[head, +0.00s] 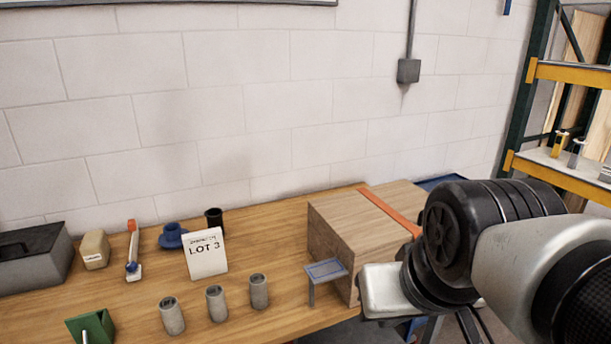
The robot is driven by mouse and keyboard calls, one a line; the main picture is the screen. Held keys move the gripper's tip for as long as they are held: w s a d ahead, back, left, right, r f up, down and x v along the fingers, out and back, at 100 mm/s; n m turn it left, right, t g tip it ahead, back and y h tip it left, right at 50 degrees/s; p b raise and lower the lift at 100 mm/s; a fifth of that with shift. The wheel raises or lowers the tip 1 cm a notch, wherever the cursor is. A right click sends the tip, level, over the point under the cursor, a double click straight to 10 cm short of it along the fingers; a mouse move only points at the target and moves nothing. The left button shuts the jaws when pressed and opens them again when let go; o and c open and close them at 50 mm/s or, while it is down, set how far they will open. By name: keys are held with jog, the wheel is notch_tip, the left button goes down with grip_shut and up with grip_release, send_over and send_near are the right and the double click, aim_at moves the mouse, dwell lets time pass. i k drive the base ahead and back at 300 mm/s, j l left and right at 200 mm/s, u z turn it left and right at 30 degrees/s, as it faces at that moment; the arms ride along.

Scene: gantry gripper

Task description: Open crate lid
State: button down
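The wooden crate (331,236) stands on the workbench right of the middle. An orange band (388,211) runs across its top. The top looks flat and closed; I see no clear lid seam or handle. My arm comes in from the right, and its pale end, my gripper (385,290), is in front of the crate's near right side and hides part of it. I cannot make out my fingers or whether they are open.
Several grey cylinders (216,303) stand along the bench front. A "LOT 3" card (207,254), a blue part (172,236), a dark cup (214,218) and a grey box (34,258) are further left. The block wall closes the back. A rack (571,72) stands right.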

aim_at(362, 227)
jog(key=i+l+u, duration=0.1)
jog(key=l, duration=0.25)
jog(key=i+l+u, duration=0.15)
jog(key=l, duration=0.2)
jog(key=i+l+u, duration=0.1)
jog(key=l, duration=0.3)
jog(key=i, duration=0.1)
